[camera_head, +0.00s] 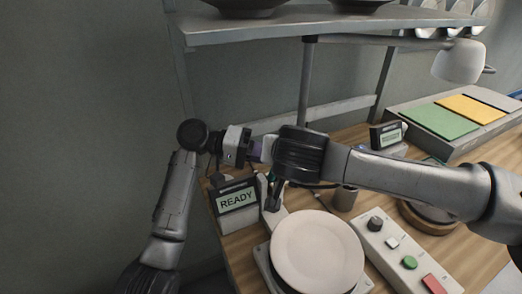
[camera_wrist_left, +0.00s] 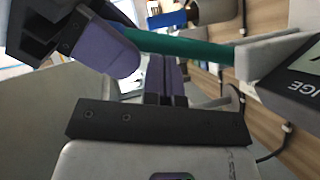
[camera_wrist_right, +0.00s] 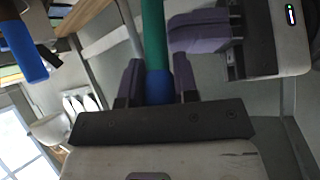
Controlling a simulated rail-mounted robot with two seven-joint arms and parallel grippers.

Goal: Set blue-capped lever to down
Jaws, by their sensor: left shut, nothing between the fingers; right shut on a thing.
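The lever's blue cap (camera_wrist_right: 158,88) lies between the purple fingers of my right gripper (camera_wrist_right: 157,75), which is shut on it. The lever's green shaft (camera_wrist_right: 154,35) runs away from the fingers. In the left wrist view the shaft (camera_wrist_left: 185,48) leads from my right gripper to a grey mount (camera_wrist_left: 270,60). In the head view the lever is mostly hidden behind my arms. My left gripper (camera_wrist_left: 166,75) is shut and empty, close beside the shaft; I cannot tell whether it touches it. It also shows in the head view (camera_head: 256,153).
A READY display (camera_head: 238,198) stands left of a white plate (camera_head: 318,250) on a stand. A control panel (camera_head: 395,245) with a knob and buttons lies to the right. A shelf (camera_head: 330,22) hangs above.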

